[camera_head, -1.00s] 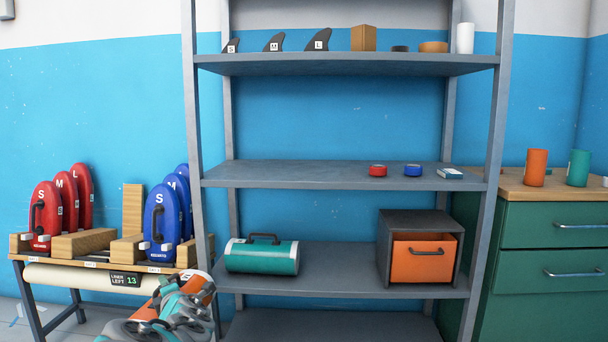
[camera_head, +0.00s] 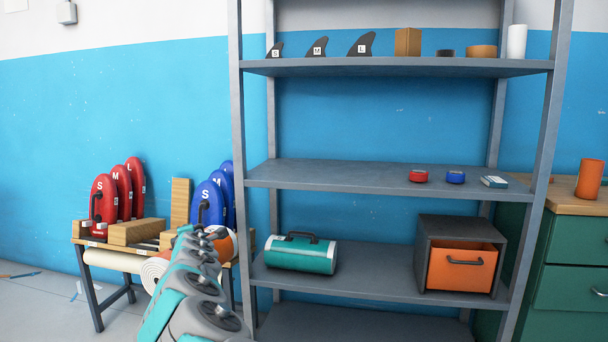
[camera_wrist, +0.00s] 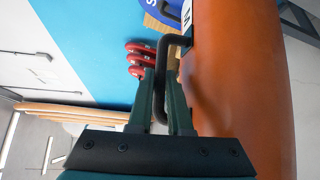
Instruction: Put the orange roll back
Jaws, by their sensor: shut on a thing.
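The orange roll (camera_wrist: 240,85) fills the right of the wrist view, its black handle (camera_wrist: 160,80) between the fingers of my gripper (camera_wrist: 167,72). My gripper is shut on that handle. In the head view the orange roll (camera_head: 226,246) shows in part behind my arm, in front of the bench, with its pale spiral end to the left. My arm hides its middle and my gripper there. A teal roll (camera_head: 300,256) with a black handle lies on the left of the lower shelf (camera_head: 375,284).
An open-fronted grey box with an orange drawer (camera_head: 460,267) stands right of the teal roll, with bare shelf between. The bench (camera_head: 85,240) at left carries red fins (camera_head: 104,205) and blue fins (camera_head: 212,195). A shelf post (camera_head: 243,150) stands near my arm. A green cabinet (camera_head: 575,270) is at right.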

